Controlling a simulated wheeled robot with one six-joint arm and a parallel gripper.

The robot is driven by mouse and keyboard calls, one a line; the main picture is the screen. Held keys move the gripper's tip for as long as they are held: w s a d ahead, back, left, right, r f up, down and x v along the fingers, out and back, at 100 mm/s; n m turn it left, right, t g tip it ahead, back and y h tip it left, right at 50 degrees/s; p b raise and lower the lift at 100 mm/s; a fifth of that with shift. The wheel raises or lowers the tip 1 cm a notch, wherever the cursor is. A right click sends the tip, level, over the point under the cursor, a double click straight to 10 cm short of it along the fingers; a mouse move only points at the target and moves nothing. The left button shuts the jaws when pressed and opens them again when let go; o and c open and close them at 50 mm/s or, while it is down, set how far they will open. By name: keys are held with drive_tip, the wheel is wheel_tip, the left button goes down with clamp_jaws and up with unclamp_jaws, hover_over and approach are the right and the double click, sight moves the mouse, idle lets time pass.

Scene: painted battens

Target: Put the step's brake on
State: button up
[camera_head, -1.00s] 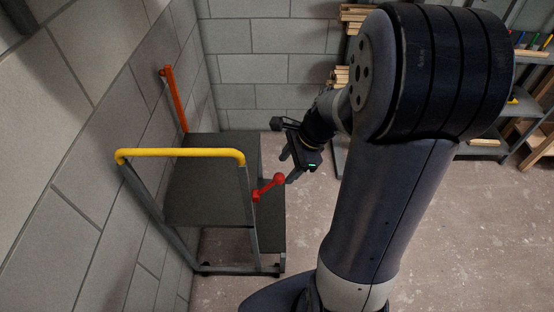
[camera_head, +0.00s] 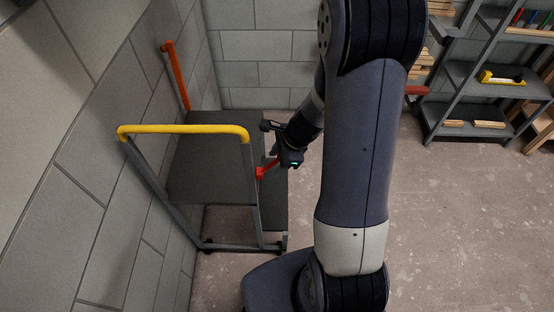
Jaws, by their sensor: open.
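The grey step (camera_head: 215,185) stands against the left wall, with dark treads and a yellow handrail (camera_head: 185,129) across its near side. A red brake lever (camera_head: 263,173) sticks out from the right side of its frame, slanting up to the right. My gripper (camera_head: 279,160) is at the lever's outer end, to the right of the step. It is open, and its body hides the lever's knob. I cannot tell whether the fingers touch the lever.
An orange post (camera_head: 175,75) stands by the wall behind the step. Metal shelves (camera_head: 480,75) with wood pieces and a yellow tool (camera_head: 501,77) stand at the back right. The concrete floor (camera_head: 460,220) to the right is clear.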

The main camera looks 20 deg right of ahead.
clamp_jaws()
idle(0.6)
